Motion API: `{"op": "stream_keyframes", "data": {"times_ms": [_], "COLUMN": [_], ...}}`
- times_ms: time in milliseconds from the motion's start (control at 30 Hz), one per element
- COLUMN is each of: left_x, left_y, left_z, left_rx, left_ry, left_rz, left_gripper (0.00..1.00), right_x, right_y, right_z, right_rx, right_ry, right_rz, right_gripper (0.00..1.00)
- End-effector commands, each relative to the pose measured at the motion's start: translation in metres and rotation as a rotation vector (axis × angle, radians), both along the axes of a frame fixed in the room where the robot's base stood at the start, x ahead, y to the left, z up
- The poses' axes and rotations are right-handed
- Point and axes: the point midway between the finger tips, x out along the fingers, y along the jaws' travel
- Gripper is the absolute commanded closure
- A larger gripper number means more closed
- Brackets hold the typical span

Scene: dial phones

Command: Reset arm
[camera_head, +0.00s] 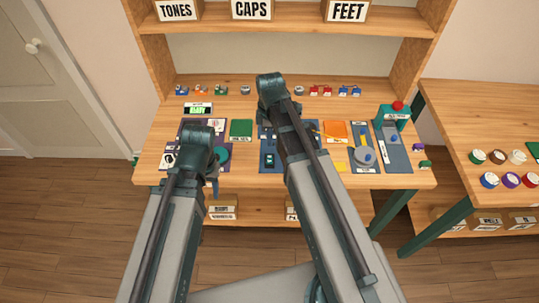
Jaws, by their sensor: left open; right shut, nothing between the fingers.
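My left arm rises from the lower left, and its dark teal upper joint (197,150) stands in front of the workbench's left part. My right arm reaches further up, and its upper joint (272,88) stands over the back middle of the workbench. The wooden workbench (420,181) holds several mats and small parts, partly covered by my arms.
A green mat (241,128), an orange pad (335,131) and a green device with a red knob (397,108) are on the workbench. Small coloured parts line its back. A side table (460,110) with round dials stands at the right. A labelled shelf (290,24) is behind.

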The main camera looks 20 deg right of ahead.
Motion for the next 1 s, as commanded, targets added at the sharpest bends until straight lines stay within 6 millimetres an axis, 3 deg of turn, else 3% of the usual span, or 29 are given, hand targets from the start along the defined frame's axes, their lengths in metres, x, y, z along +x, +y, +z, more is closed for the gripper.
{"op": "stream_keyframes", "data": {"times_ms": [633, 767, 1000], "left_x": [0.000, 0.000, 0.000], "left_y": [0.000, 0.000, 0.000], "left_z": [0.005, 0.005, 0.005], "left_rx": [0.000, 0.000, 0.000], "left_ry": [0.000, 0.000, 0.000], "left_rz": [0.000, 0.000, 0.000], "left_gripper": [0.50, 0.50, 0.50], "right_x": [-0.004, -0.025, -0.089], "right_y": [0.003, 0.023, 0.073], "right_z": [0.005, 0.005, 0.005], "right_rx": [-0.002, -0.015, -0.066], "right_ry": [0.002, 0.007, 0.005], "right_rz": [-0.015, -0.132, -0.544], "right_gripper": [1.00, 1.00, 1.00]}}
